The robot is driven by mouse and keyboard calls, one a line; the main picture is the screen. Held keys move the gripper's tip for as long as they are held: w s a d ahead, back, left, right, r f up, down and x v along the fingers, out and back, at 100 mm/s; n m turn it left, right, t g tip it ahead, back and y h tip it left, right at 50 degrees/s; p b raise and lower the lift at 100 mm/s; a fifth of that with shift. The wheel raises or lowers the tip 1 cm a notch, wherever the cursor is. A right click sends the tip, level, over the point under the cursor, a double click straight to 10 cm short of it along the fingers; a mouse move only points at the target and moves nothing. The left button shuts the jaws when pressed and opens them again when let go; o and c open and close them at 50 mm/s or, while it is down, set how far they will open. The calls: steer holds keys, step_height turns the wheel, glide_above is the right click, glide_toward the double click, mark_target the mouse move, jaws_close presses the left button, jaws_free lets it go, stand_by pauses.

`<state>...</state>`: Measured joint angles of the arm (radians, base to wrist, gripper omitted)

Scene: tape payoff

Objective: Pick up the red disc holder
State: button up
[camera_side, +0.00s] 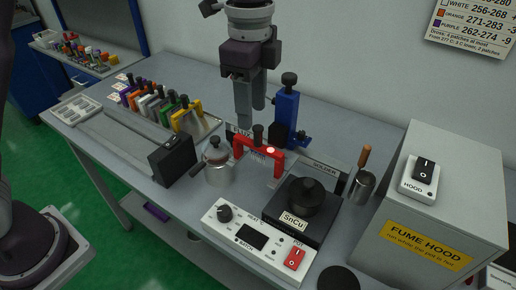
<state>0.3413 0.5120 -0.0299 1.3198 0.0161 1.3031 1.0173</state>
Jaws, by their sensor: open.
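The red disc holder (240,146) is a red bracket-like frame standing upright near the middle of the bench, with a black knob on top. The fingertips end close to the black knob. I cannot tell from this one view whether they touch it.
A blue clamp stand (285,113) stands close on the right. A lidded steel pot (219,172) is in front on the left, and a SnCu solder pot (306,198) on the right. A white control box (257,243) and fume hood (430,215) are nearer. Several coloured holders (185,117) stand at left.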

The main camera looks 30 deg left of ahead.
mark_target(258, 127)
steer(key=f, duration=0.5)
steer(key=w+f, duration=0.1)
steer(key=f, duration=0.1)
steer(key=shift+w+d+f, duration=0.1)
steer(key=shift+d+f, duration=0.15)
steer(key=shift+f, duration=0.05)
jaws_close()
